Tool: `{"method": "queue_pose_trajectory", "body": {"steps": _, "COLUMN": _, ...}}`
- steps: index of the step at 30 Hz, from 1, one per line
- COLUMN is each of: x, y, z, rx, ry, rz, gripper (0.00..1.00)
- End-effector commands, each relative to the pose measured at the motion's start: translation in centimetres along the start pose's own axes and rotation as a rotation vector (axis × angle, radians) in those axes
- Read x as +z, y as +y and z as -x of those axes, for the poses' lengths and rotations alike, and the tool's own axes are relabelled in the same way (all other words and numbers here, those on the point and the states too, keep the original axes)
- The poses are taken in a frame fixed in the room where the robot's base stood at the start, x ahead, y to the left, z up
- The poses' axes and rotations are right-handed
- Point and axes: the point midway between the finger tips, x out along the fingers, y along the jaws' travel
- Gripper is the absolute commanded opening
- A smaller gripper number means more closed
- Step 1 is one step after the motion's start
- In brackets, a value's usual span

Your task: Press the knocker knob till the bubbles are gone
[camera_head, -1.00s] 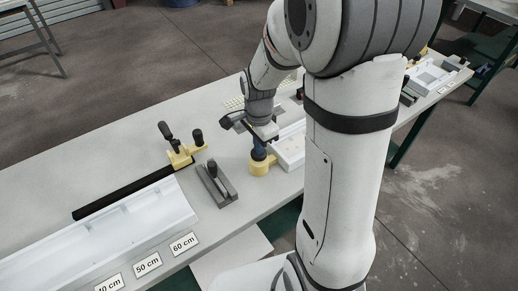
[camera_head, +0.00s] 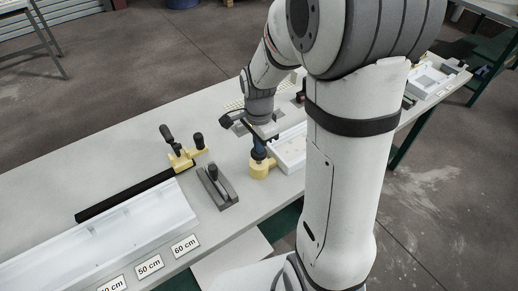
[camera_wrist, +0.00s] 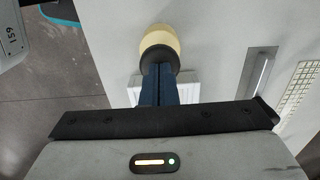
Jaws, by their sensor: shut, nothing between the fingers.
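The knocker has a yellow round base (camera_head: 262,168) and stands on the table beside a white tray-like mould (camera_head: 290,150). In the wrist view its yellow base (camera_wrist: 158,40) carries a dark round knob (camera_wrist: 160,59). My gripper (camera_head: 259,152) points down right over the knocker. Its blue fingers (camera_wrist: 157,84) are shut with nothing between them, and the tips meet the top of the dark knob in the picture; whether they touch or press it I cannot tell. No bubbles can be made out; my arm hides part of the mould.
A grey block with a dark knob (camera_head: 216,187) stands left of the knocker. Further left are a yellow clamp with black handles (camera_head: 182,158), a black bar (camera_head: 125,198) and a long white mould (camera_head: 110,238). Distance labels (camera_head: 150,265) line the table's front edge.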

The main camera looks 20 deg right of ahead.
Motion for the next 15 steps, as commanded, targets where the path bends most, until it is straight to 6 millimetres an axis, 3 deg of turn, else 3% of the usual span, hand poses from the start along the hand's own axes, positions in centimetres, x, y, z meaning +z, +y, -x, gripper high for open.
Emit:
{"method": "queue_pose_trajectory", "body": {"steps": 5, "x": 0.0, "y": 0.0, "z": 0.3, "rx": 0.0, "ry": 0.0, "rz": 0.0, "gripper": 0.0}}
{"method": "queue_pose_trajectory", "body": {"steps": 15, "x": 0.0, "y": 0.0, "z": 3.6, "rx": -0.001, "ry": 0.0, "rz": 0.0, "gripper": 0.0}}
